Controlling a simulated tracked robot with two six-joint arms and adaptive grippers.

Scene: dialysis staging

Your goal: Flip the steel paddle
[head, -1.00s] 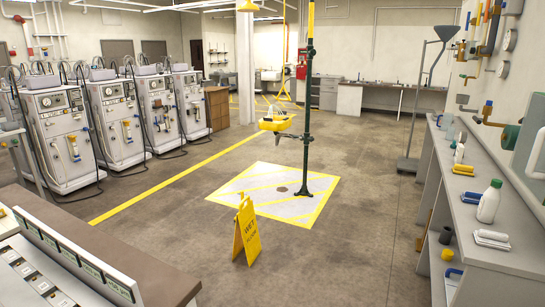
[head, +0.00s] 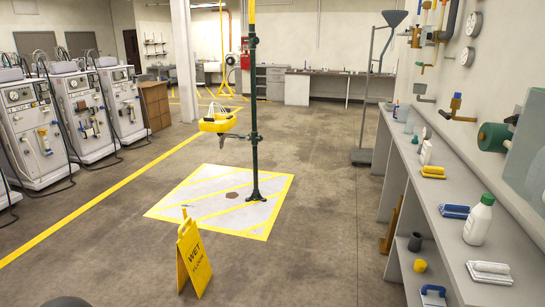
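A yellow eyewash bowl (head: 217,125) is mounted on a dark green pole (head: 254,150) in the middle of the head view. Small pale fittings rise from the bowl. A small grey piece (head: 238,136) sticks out between the bowl and the pole; it may be the steel paddle, but it is too small to tell or to read its position. The pole stands on a white floor patch (head: 205,183) with yellow edges and stripes. Neither of my grippers is in view.
A yellow wet-floor sign (head: 193,258) stands in front of the patch. White dialysis machines (head: 85,112) line the left. A grey counter (head: 430,200) with a white bottle (head: 479,220) runs along the right. The floor (head: 310,240) between sign and counter is clear.

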